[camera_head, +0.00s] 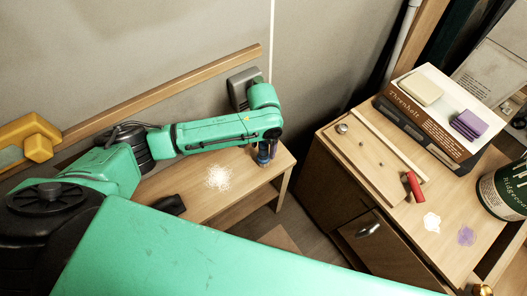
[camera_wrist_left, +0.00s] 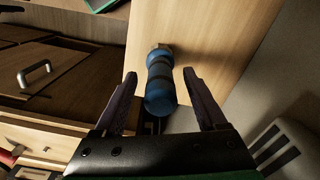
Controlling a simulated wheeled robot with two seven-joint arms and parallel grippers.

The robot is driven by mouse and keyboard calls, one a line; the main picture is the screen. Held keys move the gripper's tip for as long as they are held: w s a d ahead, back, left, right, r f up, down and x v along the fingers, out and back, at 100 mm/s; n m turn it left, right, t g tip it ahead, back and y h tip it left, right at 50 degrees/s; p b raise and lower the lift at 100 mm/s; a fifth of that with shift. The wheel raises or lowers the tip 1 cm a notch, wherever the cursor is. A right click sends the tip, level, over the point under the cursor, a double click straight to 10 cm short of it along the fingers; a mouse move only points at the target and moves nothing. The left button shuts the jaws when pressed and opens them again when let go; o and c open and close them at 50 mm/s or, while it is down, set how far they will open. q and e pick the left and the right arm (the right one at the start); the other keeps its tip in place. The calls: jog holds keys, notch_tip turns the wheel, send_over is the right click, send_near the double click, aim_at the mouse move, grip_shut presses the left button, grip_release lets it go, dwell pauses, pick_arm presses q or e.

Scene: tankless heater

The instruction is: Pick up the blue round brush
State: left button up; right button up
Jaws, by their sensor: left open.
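The blue round brush (camera_wrist_left: 160,92) shows in the left wrist view as a blue cylinder with dark bands, at the edge of a light wooden surface. My left gripper (camera_wrist_left: 159,76) is open, with one finger on each side of the brush and a gap visible on both sides. In the head view my left arm reaches across the low wooden table (camera_head: 190,203) to its far right end. A small part of the blue brush (camera_head: 263,157) shows under the wrist there; the fingers are mostly hidden. My right gripper is not in view.
A black object (camera_head: 170,204) lies on the low table. A wall with a wooden rail stands behind.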

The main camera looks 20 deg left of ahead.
pick_arm(q)
jog(key=shift+w, duration=0.1)
grip_shut()
